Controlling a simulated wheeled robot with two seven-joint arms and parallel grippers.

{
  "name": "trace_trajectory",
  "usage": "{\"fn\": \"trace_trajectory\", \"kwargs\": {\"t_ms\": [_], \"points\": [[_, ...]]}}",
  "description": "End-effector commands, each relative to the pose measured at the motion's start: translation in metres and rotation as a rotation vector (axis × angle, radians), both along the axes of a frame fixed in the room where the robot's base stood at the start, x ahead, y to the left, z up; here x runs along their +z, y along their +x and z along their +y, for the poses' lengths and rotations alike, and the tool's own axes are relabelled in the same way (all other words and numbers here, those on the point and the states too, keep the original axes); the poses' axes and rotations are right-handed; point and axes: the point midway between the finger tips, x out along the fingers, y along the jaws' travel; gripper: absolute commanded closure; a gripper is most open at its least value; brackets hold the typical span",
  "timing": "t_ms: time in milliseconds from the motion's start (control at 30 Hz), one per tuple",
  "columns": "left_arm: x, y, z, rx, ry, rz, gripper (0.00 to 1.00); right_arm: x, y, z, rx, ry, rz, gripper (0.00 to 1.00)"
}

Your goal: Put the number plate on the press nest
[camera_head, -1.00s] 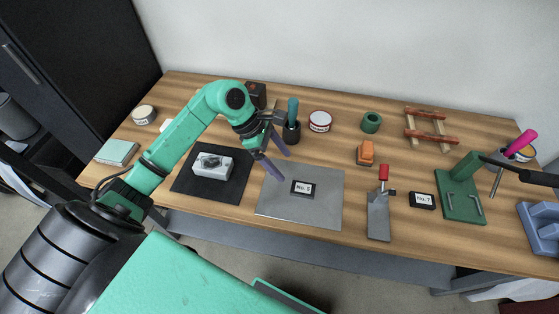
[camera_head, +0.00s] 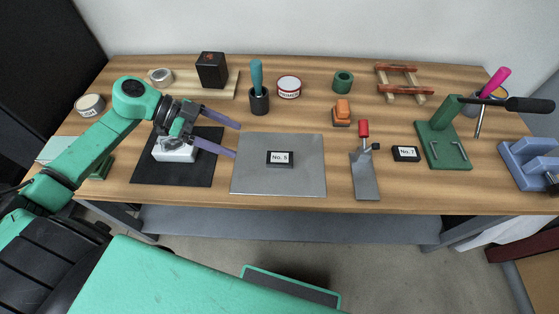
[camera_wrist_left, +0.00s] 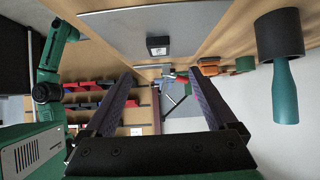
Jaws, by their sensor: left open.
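A small black number plate with a white label (camera_head: 280,158), which seems to read No. 8, lies flat on a grey metal sheet (camera_head: 305,183). It also shows as a dark block in the left wrist view (camera_wrist_left: 158,49). A second black plate, labelled No. 7 (camera_head: 405,153), lies on the wood left of a green lever press (camera_head: 446,151). I cannot make out the nest clearly on the press's base. My left gripper (camera_head: 237,140) is open and empty, its purple fingers pointing right, left of the No. 8 plate and apart from it. My right gripper is not in view.
A white block (camera_head: 174,152) on a black mat (camera_head: 190,177) is below my left wrist. A red-handled tool (camera_head: 364,160) lies between the grey sheet and the No. 7 plate. A dark cup (camera_head: 259,103) with a teal-handled tool stands behind the sheet. A blue fixture (camera_head: 530,165) is far right.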

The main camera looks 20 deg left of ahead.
Motion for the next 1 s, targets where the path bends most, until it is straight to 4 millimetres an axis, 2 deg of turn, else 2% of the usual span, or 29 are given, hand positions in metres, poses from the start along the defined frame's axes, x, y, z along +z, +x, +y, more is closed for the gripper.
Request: {"fn": "trace_trajectory", "kwargs": {"t_ms": [200,367,600,867,1000], "points": [[-0.029,0.012,-0.047,-0.006,-0.004,-0.008,0.09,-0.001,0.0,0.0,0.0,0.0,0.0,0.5],[-0.043,0.016,-0.065,-0.005,-0.002,-0.006,0.09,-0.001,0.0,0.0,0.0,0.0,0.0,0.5],[-0.066,0.023,-0.1,-0.004,-0.003,-0.005,0.09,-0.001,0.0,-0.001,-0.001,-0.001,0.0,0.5],[-0.07,0.024,-0.105,-0.005,0.002,-0.005,0.09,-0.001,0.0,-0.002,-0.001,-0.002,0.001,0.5],[-0.07,0.024,-0.105,-0.005,0.002,-0.005,0.62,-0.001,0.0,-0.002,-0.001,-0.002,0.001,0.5]]}}
